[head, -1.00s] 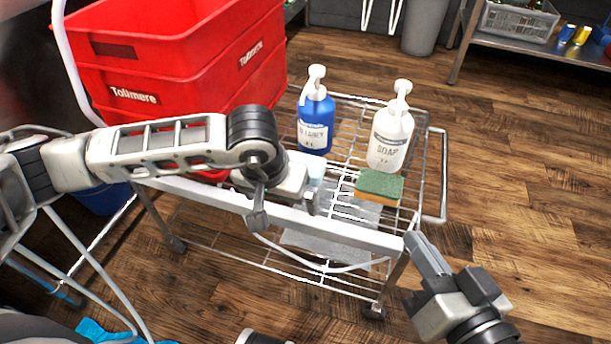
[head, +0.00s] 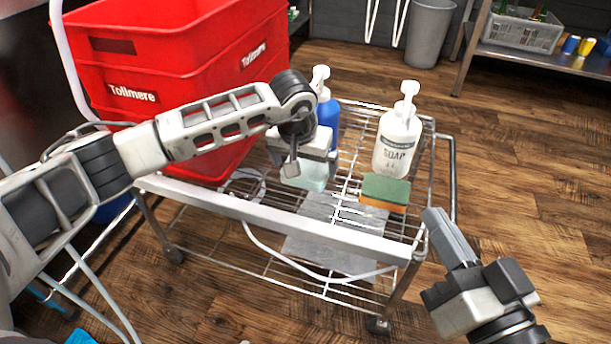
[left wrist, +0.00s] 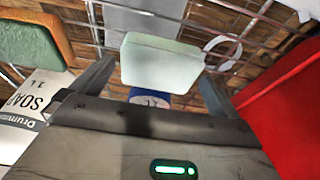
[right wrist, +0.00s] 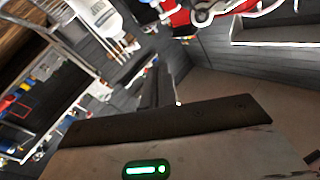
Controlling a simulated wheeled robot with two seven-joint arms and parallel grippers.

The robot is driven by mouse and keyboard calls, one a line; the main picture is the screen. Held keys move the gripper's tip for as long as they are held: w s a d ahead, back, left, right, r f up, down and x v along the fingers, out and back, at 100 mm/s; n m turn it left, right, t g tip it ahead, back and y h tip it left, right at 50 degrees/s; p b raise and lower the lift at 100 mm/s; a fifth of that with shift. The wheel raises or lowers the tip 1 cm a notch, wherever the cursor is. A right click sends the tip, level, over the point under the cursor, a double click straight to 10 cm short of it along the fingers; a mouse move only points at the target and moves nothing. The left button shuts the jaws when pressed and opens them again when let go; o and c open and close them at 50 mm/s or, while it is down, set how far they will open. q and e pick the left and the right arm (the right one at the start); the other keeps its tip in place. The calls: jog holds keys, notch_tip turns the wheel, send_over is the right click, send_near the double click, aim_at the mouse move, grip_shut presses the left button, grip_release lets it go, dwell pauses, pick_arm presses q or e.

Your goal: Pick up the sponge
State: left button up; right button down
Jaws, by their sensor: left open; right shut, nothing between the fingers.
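The sponge (head: 385,193), green on top and orange-yellow below, lies on the wire top shelf of the cart in front of the soap bottle. It also shows at the left edge of the left wrist view (left wrist: 30,45), outside the jaws. My left gripper (head: 303,165) is open and points down, left of the sponge. A pale green block (left wrist: 162,62) lies below it, in line with the gap between its fingers; I cannot tell whether they touch it. My right gripper (head: 445,235) is shut and empty, in front of the cart's right corner, apart from the sponge.
The white soap bottle (head: 397,140) stands right behind the sponge. A blue pump bottle (head: 328,117) is partly hidden behind my left gripper. Stacked red crates (head: 150,85) fill the cart's left side. The cart's white front rail (head: 280,217) runs before the shelf. Floor at right is clear.

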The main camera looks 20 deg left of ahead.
pick_arm(q)
jog(key=shift+x, duration=1)
jog(key=c, duration=0.8)
pick_arm(e)
jog(key=shift+w+d+r+n+t, duration=0.15)
jog(key=shift+w+r+n+t, duration=0.15)
jog(key=shift+r+n+t, duration=0.3)
pick_arm(q)
jog(key=shift+r, duration=0.1)
pick_arm(e)
jog(key=shift+r, duration=0.1)
